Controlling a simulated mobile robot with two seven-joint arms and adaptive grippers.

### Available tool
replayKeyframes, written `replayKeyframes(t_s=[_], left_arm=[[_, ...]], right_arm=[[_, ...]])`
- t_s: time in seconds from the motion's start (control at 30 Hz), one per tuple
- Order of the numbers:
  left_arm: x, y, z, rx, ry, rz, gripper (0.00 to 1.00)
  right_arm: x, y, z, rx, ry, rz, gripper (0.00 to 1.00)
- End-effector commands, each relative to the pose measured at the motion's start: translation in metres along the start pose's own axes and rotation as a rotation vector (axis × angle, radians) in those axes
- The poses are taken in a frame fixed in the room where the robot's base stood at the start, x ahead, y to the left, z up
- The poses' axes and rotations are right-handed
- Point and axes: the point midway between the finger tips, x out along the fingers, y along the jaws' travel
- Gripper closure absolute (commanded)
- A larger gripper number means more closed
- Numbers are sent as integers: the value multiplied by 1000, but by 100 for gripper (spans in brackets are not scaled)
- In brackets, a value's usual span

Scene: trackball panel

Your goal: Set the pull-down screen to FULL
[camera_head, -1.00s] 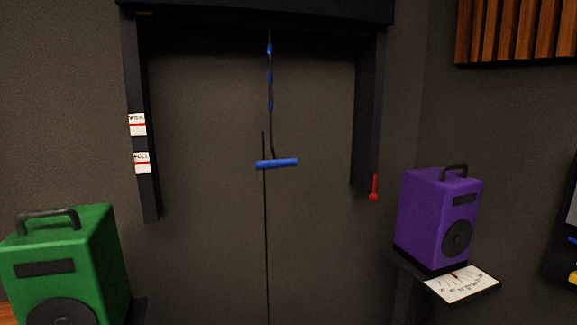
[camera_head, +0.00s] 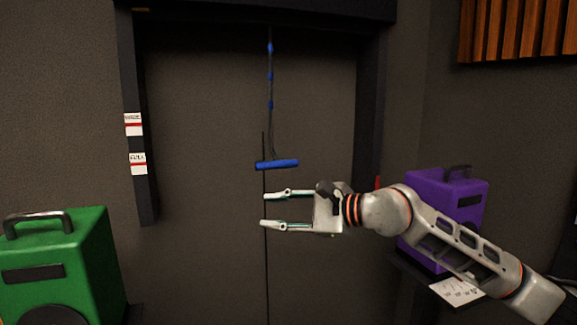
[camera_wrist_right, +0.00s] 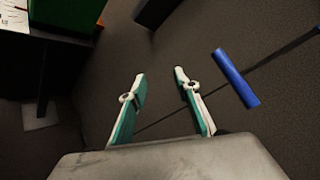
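The blue pull handle (camera_head: 277,164) hangs level from a dark cord with blue marks (camera_head: 270,85) inside the black frame. Two white labels with red lines are on the frame's left post, an upper one (camera_head: 133,124) and the FULL label (camera_head: 138,163). My right gripper (camera_head: 263,210) is open and empty, just below the handle, its fingers pointing left. In the right wrist view the handle (camera_wrist_right: 236,77) lies to the right of both open fingers (camera_wrist_right: 160,75), apart from them. My left gripper is not in view.
A green speaker (camera_head: 60,265) stands at lower left. A purple speaker (camera_head: 440,205) stands on a small shelf with a white card (camera_head: 457,291) at right, partly behind my right arm. The black frame's right post (camera_head: 368,110) is behind my wrist. Wooden slats (camera_head: 515,30) are at upper right.

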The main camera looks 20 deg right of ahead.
Motion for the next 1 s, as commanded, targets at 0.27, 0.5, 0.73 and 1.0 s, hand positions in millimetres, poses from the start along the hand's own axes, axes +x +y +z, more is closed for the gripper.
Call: replayKeyframes(t_s=[0.27,0.5,0.73,1.0], left_arm=[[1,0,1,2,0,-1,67],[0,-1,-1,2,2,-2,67],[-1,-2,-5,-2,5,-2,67],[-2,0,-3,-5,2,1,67]], right_arm=[[-51,-104,-28,-406,264,-119,68],[-46,-122,-34,-456,304,-136,68],[-12,-129,-42,-453,302,-136,68],[12,-133,-49,-452,302,-136,68]])
